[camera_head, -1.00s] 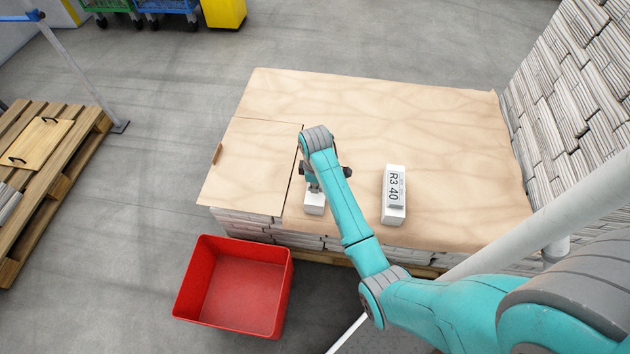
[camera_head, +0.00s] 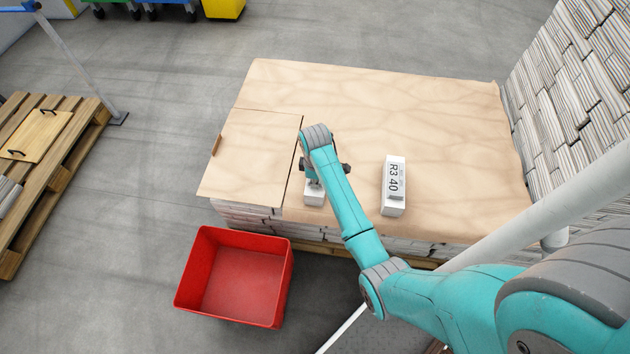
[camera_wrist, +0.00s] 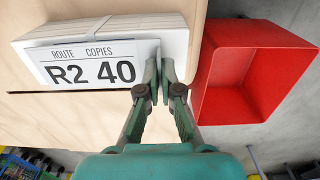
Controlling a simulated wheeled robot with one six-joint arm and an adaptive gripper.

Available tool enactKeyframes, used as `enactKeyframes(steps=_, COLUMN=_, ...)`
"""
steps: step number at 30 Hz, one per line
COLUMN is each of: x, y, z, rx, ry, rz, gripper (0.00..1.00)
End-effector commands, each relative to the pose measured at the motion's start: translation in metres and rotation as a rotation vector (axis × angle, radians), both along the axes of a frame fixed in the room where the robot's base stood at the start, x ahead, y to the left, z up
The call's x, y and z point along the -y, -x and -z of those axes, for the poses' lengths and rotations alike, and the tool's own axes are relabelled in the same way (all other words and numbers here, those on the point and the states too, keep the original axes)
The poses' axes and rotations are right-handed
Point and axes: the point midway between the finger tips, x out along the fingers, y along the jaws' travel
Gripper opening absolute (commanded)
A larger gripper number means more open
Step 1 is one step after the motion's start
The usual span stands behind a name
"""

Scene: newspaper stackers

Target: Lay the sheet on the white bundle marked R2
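The white bundle (camera_wrist: 105,25) lies on the brown-covered stack, close to its front edge. A white printed sheet (camera_wrist: 90,66) reading "ROUTE COPIES R2 40" lies at the bundle in the wrist view, its lettering facing my camera. My gripper (camera_wrist: 161,70) is at the sheet's right end, over the bundle. The fingertips are close together with a narrow gap, and I cannot tell whether the sheet's edge is pinched between them. In the head view my gripper (camera_head: 316,180) is above the same bundle (camera_head: 314,197) and partly hides it and its marking.
A second white bundle marked R3 40 (camera_head: 393,200) stands to the right on the brown cover (camera_head: 430,120). A red bin (camera_head: 190,280) is on the floor in front. Tall newspaper stacks (camera_head: 575,80) rise at the right. A wooden pallet (camera_head: 75,150) is at far left.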

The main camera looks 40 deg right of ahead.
Motion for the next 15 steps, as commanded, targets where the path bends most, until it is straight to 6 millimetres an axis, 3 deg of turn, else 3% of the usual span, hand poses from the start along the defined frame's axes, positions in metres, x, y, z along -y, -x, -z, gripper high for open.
enactKeyframes(steps=15, x=-0.0001, y=0.0002, z=0.009, rx=-0.001, ry=0.0, rz=0.0, gripper=0.0)
